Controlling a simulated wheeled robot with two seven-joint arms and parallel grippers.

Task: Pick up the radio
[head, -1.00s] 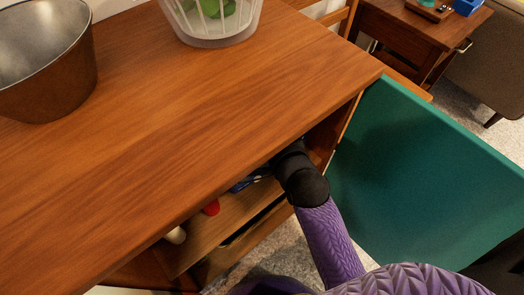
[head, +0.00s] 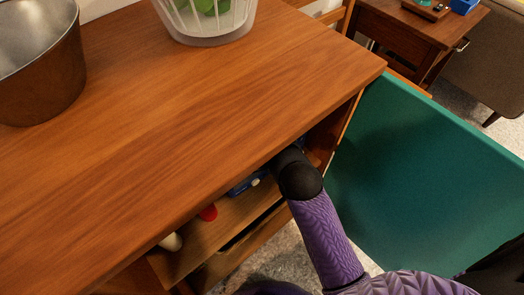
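A blue object with a pale round knob (head: 248,184) sits on the shelf just under the hutch top, mostly hidden; it may be the radio, but I cannot tell for sure. My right arm reaches in from the bottom right, and its black wrist goes under the top's front edge beside this object. The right gripper's fingers are hidden beneath the top, so their hold cannot be seen. My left gripper is not in view.
A wooden hutch top (head: 200,130) covers the shelf (head: 225,220). A red item (head: 208,212) and a cream item (head: 171,241) lie at its front. A metal bowl (head: 45,75) and white basket (head: 207,25) stand on top. A green panel (head: 420,170) stands right of my arm.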

